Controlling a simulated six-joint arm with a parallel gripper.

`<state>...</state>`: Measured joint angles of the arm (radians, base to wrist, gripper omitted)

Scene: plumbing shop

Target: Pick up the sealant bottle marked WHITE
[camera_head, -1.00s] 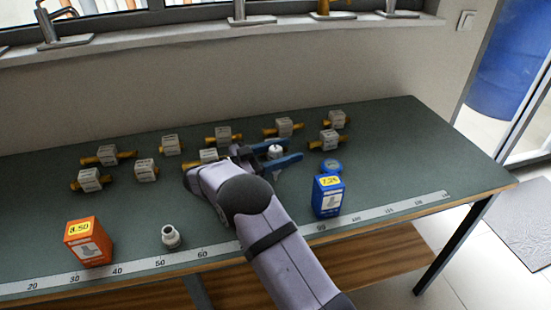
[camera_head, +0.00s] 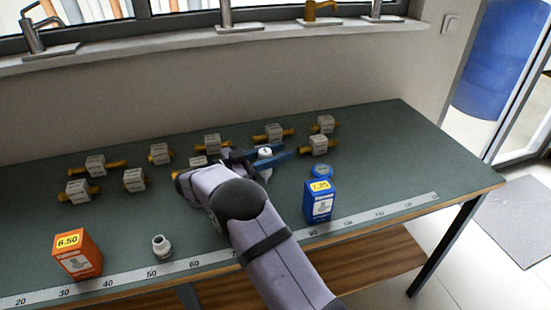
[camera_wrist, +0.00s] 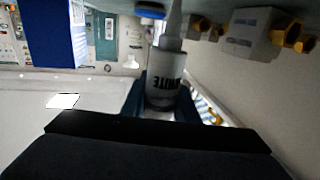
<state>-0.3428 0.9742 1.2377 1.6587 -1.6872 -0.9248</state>
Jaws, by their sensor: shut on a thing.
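The sealant bottle is white with a tapered nozzle. Its label (camera_wrist: 166,82) reads WHITE, turned over in the wrist view. In the head view the bottle (camera_head: 265,153) shows as a white end between the blue fingers, with its narrower part below. My gripper (camera_head: 268,157) is shut on the bottle, over the back middle of the workbench. In the wrist view my gripper's fingers (camera_wrist: 160,97) stand on either side of its body. Whether the nozzle tip touches the bench, I cannot tell.
A blue box (camera_head: 320,203) and blue round lid (camera_head: 321,171) are to the right. An orange box (camera_head: 77,255) and white fitting (camera_head: 161,246) stand front left.

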